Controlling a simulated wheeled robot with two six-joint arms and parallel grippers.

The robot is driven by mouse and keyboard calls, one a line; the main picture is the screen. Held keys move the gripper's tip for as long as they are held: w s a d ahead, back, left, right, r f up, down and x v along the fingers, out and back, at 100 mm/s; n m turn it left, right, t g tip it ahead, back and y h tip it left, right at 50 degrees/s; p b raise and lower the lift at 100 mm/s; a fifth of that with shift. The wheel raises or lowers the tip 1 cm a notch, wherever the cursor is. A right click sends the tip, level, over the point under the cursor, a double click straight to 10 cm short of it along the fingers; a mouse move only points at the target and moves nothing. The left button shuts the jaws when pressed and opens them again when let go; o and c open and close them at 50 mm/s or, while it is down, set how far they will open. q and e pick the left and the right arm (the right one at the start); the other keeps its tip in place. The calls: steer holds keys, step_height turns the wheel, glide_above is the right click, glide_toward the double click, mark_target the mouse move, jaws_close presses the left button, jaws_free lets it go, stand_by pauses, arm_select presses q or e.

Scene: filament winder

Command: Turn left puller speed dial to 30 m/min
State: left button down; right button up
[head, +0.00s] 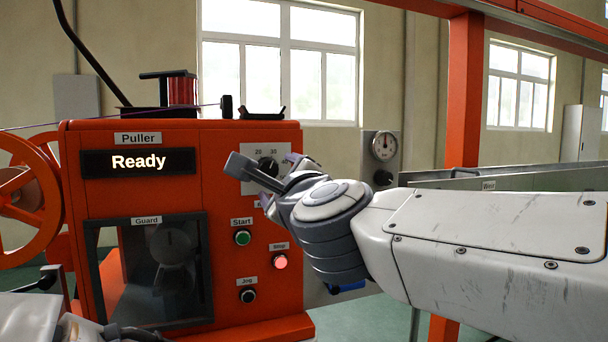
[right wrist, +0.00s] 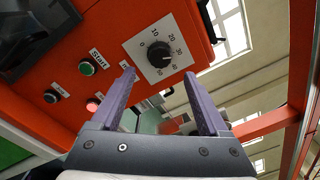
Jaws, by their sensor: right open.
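The left puller speed dial (head: 267,165) is a dark round knob on a pale scale plate on the orange puller's front. In the head view my right gripper partly covers the plate. In the right wrist view the dial (right wrist: 158,54) sits on its numbered plate (right wrist: 135,47), a little beyond the fingertips. I cannot tell the pointer's exact setting. My right gripper (right wrist: 159,75) is open and empty, its two purple fingers apart, with no contact visible on the knob. Part of my left arm shows at the bottom left of the head view; its fingers do not show.
The orange puller (head: 221,200) has a "Ready" display (head: 138,162), a guard window (head: 168,275), a green start button (head: 242,238), a lit red stop button (head: 280,262) and a black jog button (head: 248,296). A gauge (head: 384,146) stands behind at right.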

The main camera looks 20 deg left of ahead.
steer(key=v, duration=0.3)
steer(key=shift+s+d, duration=0.2)
steer(key=shift+s, duration=0.1)
